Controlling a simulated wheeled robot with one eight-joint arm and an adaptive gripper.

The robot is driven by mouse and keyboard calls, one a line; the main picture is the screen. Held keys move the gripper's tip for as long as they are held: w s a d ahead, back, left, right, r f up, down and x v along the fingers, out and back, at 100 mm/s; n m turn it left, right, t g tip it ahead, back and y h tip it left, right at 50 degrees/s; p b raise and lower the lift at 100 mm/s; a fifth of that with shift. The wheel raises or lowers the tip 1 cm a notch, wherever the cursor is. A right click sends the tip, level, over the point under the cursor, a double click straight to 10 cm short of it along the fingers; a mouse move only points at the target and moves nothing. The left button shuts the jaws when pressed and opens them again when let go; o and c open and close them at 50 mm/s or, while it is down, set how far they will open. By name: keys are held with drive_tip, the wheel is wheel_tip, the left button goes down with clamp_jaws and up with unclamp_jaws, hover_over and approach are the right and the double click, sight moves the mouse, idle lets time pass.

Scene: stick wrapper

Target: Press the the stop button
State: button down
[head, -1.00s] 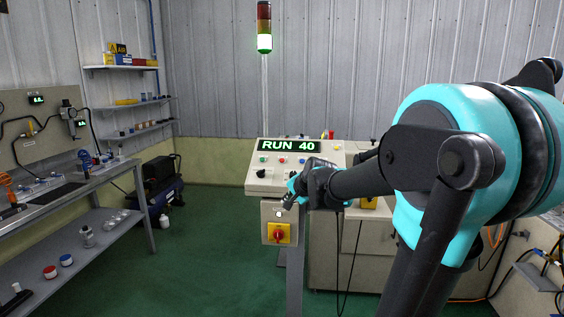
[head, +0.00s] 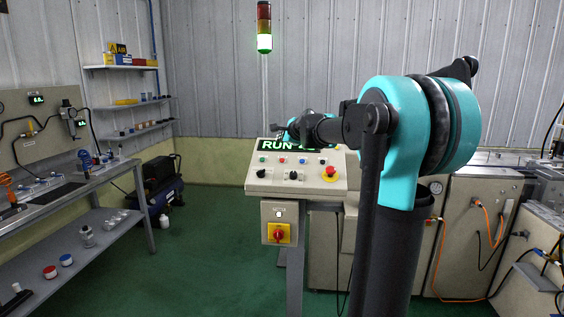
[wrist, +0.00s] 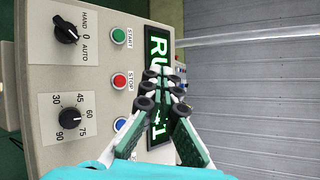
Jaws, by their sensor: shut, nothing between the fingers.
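The stop button is a small red round button (wrist: 119,81) labelled STOP on the beige control panel. It sits between the green START button (wrist: 118,36) and a blue button (wrist: 120,124). In the head view the stop button (head: 282,160) is in the panel's upper row, below the green display. My gripper (wrist: 164,82) is shut and empty. In the wrist view its fingertips overlap the RUN display (wrist: 158,48), beside the stop button. In the head view my gripper (head: 283,131) is above the panel's top edge and hides part of the display. I see no contact with the button.
A larger red mushroom button (head: 330,171) on yellow stands at the panel's right. Black knobs (head: 261,173) are on the lower row. A red-yellow switch (head: 278,234) is below. A bench (head: 95,170) is at left; the floor between is clear.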

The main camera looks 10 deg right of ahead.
drive_tip(key=shift+f, duration=0.1)
drive_tip(key=shift+w+d+f, duration=0.2)
drive_tip(key=shift+w+f, duration=0.45)
drive_tip(key=shift+f, duration=0.65)
drive_tip(key=shift+w+d+f, duration=0.15)
drive_tip(key=shift+w+f, duration=0.5)
drive_tip(key=shift+f, duration=0.6)
drive_tip(key=shift+w+d+f, duration=0.2)
drive_tip(key=shift+w+f, duration=0.45)
drive_tip(key=shift+f, duration=0.65)
drive_tip(key=shift+w+f, duration=0.2)
drive_tip(key=shift+f, duration=0.15)
drive_tip(key=shift+w+d+f, duration=0.1)
drive_tip(key=shift+w+f, duration=0.05)
drive_tip(key=shift+f, duration=0.15)
drive_tip(key=shift+s+r, duration=0.35)
drive_tip(key=shift+r, duration=0.35)
drive_tip(key=shift+s+a+r, duration=0.15)
drive_tip(key=shift+s+r, duration=0.25)
drive_tip(key=shift+r, duration=0.35)
drive_tip(key=shift+s+a+r, duration=0.1)
drive_tip(key=shift+s+r, duration=0.25)
drive_tip(key=shift+r, duration=0.35)
drive_tip(key=shift+s+a+r, duration=0.15)
drive_tip(key=shift+s+r, duration=0.25)
drive_tip(key=shift+r, duration=0.35)
